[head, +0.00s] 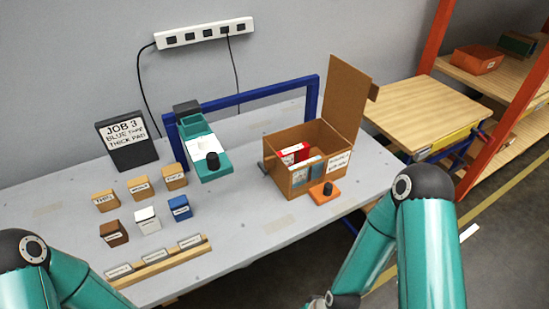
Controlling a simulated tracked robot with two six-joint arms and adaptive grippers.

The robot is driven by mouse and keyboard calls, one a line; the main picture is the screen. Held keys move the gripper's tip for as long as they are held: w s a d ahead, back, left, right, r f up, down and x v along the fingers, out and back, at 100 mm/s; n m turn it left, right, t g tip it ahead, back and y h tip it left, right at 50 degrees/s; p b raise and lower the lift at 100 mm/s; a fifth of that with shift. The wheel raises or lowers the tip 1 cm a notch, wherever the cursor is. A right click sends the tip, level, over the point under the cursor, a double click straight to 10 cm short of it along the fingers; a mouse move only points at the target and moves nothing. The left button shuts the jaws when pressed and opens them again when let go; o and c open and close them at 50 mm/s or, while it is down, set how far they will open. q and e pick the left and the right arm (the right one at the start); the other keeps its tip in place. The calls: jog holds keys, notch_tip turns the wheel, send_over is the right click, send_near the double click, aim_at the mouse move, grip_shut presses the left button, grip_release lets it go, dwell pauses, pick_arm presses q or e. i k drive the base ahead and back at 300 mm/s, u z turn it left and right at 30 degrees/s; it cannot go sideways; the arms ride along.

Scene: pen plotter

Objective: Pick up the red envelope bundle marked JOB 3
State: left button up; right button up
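A red bundle (292,152) with a white label stands inside an open cardboard box (316,178) on the table. Its label is too small to read, and its lower part is hidden by the box and its other contents. White and blue bundles (307,171) stand in front of it in the box. A dark sign (124,140) at the back left reads JOB 3, BLUE and THICK PAD, with one small word unclear. Parts of both my arms show at the lower left and lower right, but neither gripper can be seen.
The box's tall flap (344,92) stands up behind it. An orange block with a black knob (327,193) sits in front. The teal plotter (207,161) is left of the box, below a blue frame (258,93). Several small blocks and a wooden rack (160,262) lie left.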

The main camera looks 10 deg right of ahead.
aim_at(294, 154)
jog(key=z, duration=1.7)
jog(key=i, duration=0.1)
jog(key=u, duration=2.8)
jog(key=i, duration=0.2)
jog(key=u, duration=1.7)
jog(key=k, duration=2.25)
jog(key=z, duration=1.2)
jog(key=i, duration=1.05)
jog(key=z, duration=0.05)
